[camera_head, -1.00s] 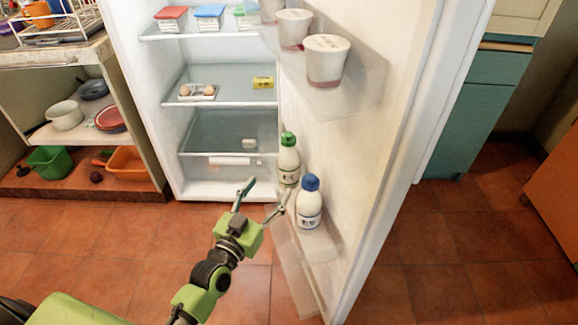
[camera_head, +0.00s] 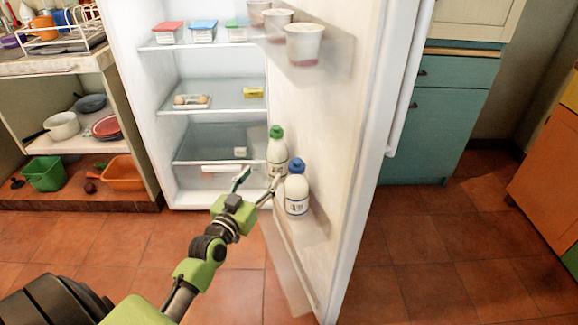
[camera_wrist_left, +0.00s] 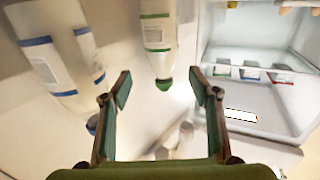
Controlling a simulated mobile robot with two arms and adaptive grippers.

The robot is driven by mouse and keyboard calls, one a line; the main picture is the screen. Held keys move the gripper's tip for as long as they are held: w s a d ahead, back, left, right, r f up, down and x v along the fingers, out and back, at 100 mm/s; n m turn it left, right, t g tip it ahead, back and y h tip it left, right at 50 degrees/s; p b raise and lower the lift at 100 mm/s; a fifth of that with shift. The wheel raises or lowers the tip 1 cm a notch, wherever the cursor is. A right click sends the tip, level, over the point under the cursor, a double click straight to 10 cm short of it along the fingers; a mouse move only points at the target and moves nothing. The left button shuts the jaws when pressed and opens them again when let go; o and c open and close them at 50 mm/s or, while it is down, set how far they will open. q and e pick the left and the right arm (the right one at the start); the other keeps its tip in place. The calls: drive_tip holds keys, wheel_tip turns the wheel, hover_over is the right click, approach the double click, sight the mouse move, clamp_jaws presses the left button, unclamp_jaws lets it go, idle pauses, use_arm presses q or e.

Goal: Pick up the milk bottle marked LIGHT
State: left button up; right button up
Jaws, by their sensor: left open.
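Two white milk bottles stand upright in the low shelf of the open fridge door. One has a green cap (camera_head: 277,150) and also shows in the left wrist view (camera_wrist_left: 157,35), upside down. The nearer one has a blue cap (camera_head: 296,192) and shows at the left of the wrist view (camera_wrist_left: 50,55). Their label words are too small or blurred to read. My left gripper (camera_head: 260,180) is open and empty, just left of the bottles. In the wrist view its fingers (camera_wrist_left: 160,82) spread to either side of the green-capped bottle's cap, with that bottle beyond them. My right gripper is out of view.
The fridge door (camera_head: 345,180) stands open to the right of the bottles. White cups (camera_head: 305,42) sit on a higher door shelf. Fridge shelves (camera_head: 225,97) hold boxes and eggs at left. The tiled floor (camera_head: 450,250) at right is clear.

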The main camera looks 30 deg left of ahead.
sight(273, 158)
use_arm(q)
drive_tip(key=w, duration=0.5)
drive_tip(key=shift+a+b, duration=0.4)
drive_tip(key=shift+w+a, duration=0.15)
drive_tip(key=shift+w, duration=0.8)
drive_tip(key=w+b, duration=0.1)
drive_tip(key=w, duration=0.1)
drive_tip(key=w+a, duration=0.1)
drive_tip(key=w, duration=0.1)
drive_tip(key=shift+w+r+b, duration=0.1)
drive_tip(key=shift+w+b, duration=0.3)
drive_tip(key=shift+w+a, duration=0.1)
drive_tip(key=shift+w, duration=0.4)
drive_tip(key=shift+r, duration=0.1)
drive_tip(key=c, duration=1.4)
drive_tip(key=shift+r, duration=0.1)
drive_tip(key=shift+c, duration=0.6)
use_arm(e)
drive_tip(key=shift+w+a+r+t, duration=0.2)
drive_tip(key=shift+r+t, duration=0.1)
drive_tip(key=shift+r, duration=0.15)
use_arm(q)
drive_tip(key=shift+r, duration=0.1)
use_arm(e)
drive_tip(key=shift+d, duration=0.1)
